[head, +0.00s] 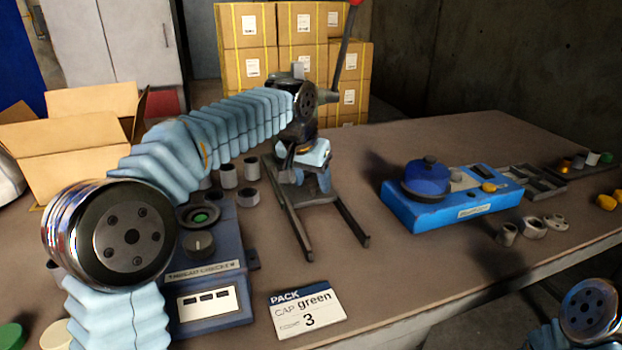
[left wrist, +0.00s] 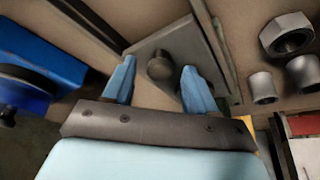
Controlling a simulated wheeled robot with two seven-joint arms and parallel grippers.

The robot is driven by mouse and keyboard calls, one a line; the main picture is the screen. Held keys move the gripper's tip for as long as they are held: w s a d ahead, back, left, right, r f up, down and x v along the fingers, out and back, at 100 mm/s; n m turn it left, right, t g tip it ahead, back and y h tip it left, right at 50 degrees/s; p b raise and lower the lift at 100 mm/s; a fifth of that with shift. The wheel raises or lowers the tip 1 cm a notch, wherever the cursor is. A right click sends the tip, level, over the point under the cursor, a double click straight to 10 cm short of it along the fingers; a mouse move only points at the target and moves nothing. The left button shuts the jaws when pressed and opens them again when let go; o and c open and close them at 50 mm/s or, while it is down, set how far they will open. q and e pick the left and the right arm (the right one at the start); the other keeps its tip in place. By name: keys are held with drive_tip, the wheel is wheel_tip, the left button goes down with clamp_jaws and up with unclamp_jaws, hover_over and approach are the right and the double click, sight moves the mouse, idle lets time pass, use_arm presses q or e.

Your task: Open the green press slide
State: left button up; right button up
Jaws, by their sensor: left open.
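The press (head: 307,190) stands mid-table on two dark rails, with a tall lever ending in a red knob. My left arm reaches over it from the left. My left gripper (head: 312,158) is low at the press, its fingertips partly hidden in the head view. In the left wrist view, the open left gripper (left wrist: 158,70) has one blue finger on each side of a round dark knob (left wrist: 161,66) on a grey plate (left wrist: 172,42). I cannot tell whether the fingers touch the knob. No green shows on this plate. My right gripper is not in view.
A blue control box (head: 212,270) with a dial stands left of the press, and a PACK card (head: 306,308) reading "green 3" lies in front. A blue tray unit (head: 448,208) stands right. Metal nuts and sleeves (head: 228,176) lie beside the press. An open carton (head: 75,135) stands left.

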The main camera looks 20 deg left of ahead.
use_arm(q)
clamp_jaws()
drive_tip(key=s+d+b, duration=0.1)
drive_tip(key=s+d, duration=0.1)
drive_tip(key=s, duration=0.1)
drive_tip(key=s+d+b, duration=0.2)
drive_tip(key=s+d, duration=0.1)
drive_tip(key=s, duration=0.1)
drive_tip(key=s+d+b, duration=0.1)
drive_tip(key=s+d, duration=0.1)
drive_tip(key=s, duration=0.2)
drive_tip(key=shift+s+d, duration=0.15)
drive_tip(key=shift+d, duration=0.2)
drive_tip(key=shift+s+d, duration=0.2)
drive_tip(key=shift+s, duration=0.1)
unclamp_jaws()
drive_tip(key=shift+r, duration=0.1)
drive_tip(key=p+v, duration=0.2)
drive_tip(key=v, duration=1.1)
drive_tip(key=shift+r, duration=0.35)
